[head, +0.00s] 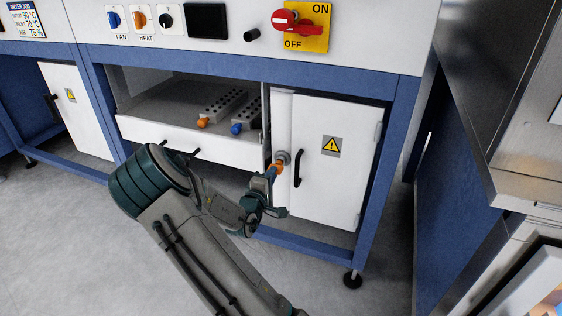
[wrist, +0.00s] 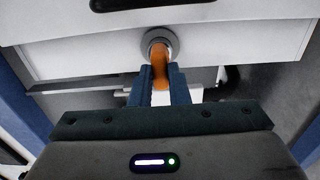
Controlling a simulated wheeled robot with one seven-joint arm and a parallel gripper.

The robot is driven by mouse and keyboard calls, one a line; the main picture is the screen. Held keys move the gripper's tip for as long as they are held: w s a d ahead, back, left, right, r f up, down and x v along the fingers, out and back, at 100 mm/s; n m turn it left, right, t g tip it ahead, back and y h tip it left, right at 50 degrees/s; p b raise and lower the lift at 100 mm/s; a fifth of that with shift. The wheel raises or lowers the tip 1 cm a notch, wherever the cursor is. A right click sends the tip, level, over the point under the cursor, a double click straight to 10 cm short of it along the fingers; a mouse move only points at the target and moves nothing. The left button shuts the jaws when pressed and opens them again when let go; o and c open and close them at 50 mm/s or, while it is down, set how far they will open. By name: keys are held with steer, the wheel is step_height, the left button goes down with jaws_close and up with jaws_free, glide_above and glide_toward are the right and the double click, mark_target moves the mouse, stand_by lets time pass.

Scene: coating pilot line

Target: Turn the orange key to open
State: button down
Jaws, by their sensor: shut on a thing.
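In the wrist view the key (wrist: 159,66) shows in front of the lock ring (wrist: 160,41). My gripper (head: 271,176) is at the lock, its blue fingers shut on the key; the fingers also show in the wrist view (wrist: 161,85). The fingers hide part of the key. The door looks closed.
A red ON/OFF switch (head: 292,22) is above the door. A blue frame post (head: 384,170) stands right of the door. Open floor lies in front.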

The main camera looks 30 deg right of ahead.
steer(key=shift+m+b, duration=2.9)
steer(key=shift+m, duration=1.5)
steer(key=shift+f, duration=0.1)
